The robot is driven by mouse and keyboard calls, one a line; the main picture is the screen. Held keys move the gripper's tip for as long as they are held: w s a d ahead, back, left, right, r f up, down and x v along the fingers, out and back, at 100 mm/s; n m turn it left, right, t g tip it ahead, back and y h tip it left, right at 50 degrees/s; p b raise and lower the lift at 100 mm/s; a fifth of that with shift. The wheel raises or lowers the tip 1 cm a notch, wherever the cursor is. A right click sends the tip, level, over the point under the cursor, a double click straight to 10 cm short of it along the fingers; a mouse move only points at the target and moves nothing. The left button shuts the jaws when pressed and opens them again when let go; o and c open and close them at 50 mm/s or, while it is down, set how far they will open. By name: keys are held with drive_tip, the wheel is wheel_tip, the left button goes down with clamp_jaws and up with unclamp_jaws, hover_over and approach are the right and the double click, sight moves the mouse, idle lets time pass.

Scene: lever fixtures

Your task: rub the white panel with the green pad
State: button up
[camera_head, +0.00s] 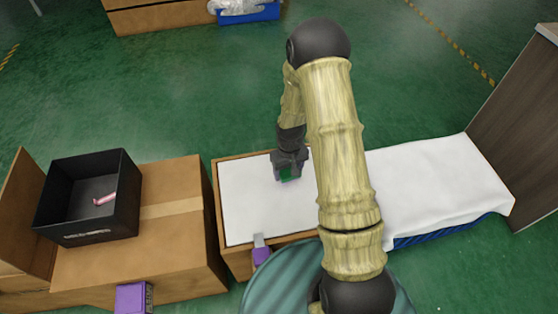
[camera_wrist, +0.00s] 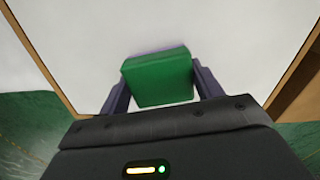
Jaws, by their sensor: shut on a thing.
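The white panel (camera_head: 250,205) lies flat in a wooden frame in the middle of the head view, and it fills the upper part of the wrist view (camera_wrist: 100,40). My gripper (camera_head: 288,172) is over the panel's upper part, pointing down. In the wrist view my gripper (camera_wrist: 162,85) is shut on the green pad (camera_wrist: 160,78), with one dark finger at each side of it. The green pad also shows as a small patch in the head view (camera_head: 288,174). A purple strip shows along the pad's far edge. I cannot tell whether the pad touches the panel. My arm hides the panel's right part.
A black bin (camera_head: 85,222) with a pink item (camera_head: 105,199) stands on a cardboard box (camera_head: 180,230) at left. A purple-handled tool (camera_head: 261,252) lies at the panel's front edge. A purple box (camera_head: 133,297) is at bottom left. White cloth (camera_head: 430,190) and a wooden cabinet (camera_head: 520,120) are right.

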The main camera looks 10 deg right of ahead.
drive_tip(key=shift+r+p, duration=1.3)
drive_tip(key=shift+r, duration=0.55)
drive_tip(key=shift+r, duration=0.15)
